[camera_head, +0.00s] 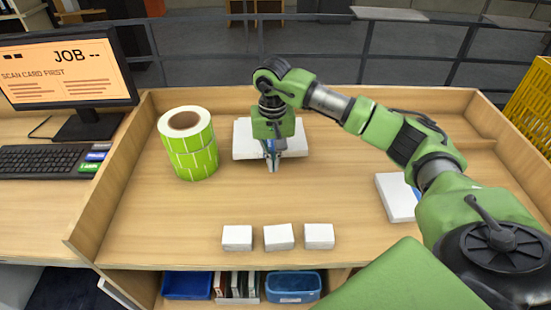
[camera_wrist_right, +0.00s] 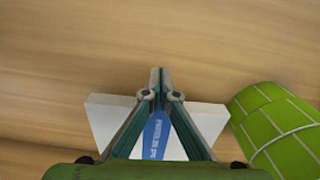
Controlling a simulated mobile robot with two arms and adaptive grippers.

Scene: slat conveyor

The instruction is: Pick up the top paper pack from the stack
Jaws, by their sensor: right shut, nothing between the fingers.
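A white paper pack (camera_head: 243,141) lies on the desk at the middle back in the head view, partly hidden by my right gripper. In the right wrist view the pack (camera_wrist_right: 105,117) shows a blue printed label between and behind the fingers. I cannot tell how many packs are stacked there. My right gripper (camera_head: 271,167) points down over the pack's near edge, its fingers shut and empty. In the wrist view its fingertips (camera_wrist_right: 160,73) meet just past the pack's edge. Another white pack (camera_head: 396,198) lies at the right, partly hidden by my right arm.
Three small white boxes (camera_head: 278,237) line the desk's front. A monitor (camera_head: 65,75) and keyboard (camera_head: 45,161) are at the left. Raised wooden edges border the desk.

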